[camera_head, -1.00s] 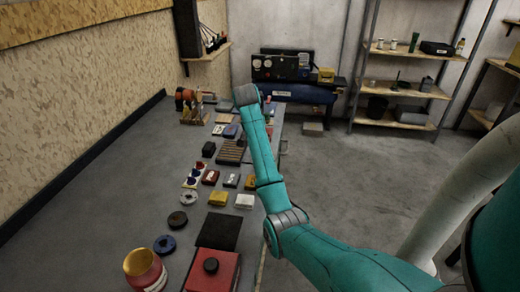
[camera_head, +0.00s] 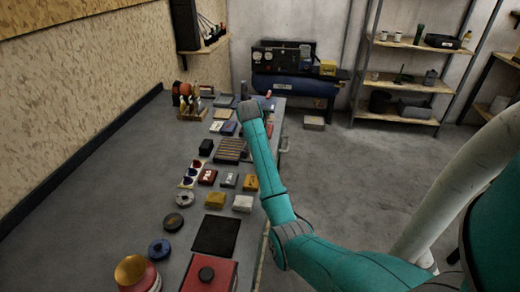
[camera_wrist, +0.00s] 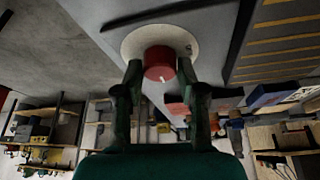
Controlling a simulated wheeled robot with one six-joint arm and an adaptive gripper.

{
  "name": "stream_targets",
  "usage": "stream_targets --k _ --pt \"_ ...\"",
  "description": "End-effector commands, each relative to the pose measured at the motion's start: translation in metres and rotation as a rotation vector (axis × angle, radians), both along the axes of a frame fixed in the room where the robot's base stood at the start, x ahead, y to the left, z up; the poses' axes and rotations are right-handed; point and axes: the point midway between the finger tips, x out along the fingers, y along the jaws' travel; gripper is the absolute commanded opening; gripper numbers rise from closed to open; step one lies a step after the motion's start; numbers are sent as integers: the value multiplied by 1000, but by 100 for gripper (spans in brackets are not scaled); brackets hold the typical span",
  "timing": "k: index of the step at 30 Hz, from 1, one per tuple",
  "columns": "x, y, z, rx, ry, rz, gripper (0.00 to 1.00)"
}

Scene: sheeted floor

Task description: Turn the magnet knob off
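A red round knob (camera_wrist: 158,64) with a small white mark stands on a white round plate (camera_wrist: 129,44) in the wrist view. The plate is set on a grey surface. My gripper (camera_wrist: 160,68) has one finger on each side of the knob, with the fingertips close to its sides. The fingers are apart, and narrow gaps seem to show beside the knob. I cannot tell whether either finger touches it. In the head view my wrist end (camera_head: 249,109) is at the far right part of the bench, and I cannot make out the fingers or the knob there.
The grey bench (camera_head: 120,200) carries several small boxes, a black mat (camera_head: 216,235), a red box (camera_head: 208,274) and a red jar (camera_head: 137,273). A blue compressor (camera_head: 292,88) stands behind it. Shelves (camera_head: 410,83) stand at the back right.

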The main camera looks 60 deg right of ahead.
Motion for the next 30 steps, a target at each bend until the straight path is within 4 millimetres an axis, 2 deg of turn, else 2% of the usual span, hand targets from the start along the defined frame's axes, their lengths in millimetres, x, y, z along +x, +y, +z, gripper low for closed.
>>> stream_targets --k 1,3,4,17,30 --pt "0 0 0 0 0 0 20" --pt "0 0 0 0 0 0 2" --pt "0 0 0 0 0 0 0" --pt "-1 0 0 0 -1 77 0" --pt "-2 -1 0 -1 -1 440 0"
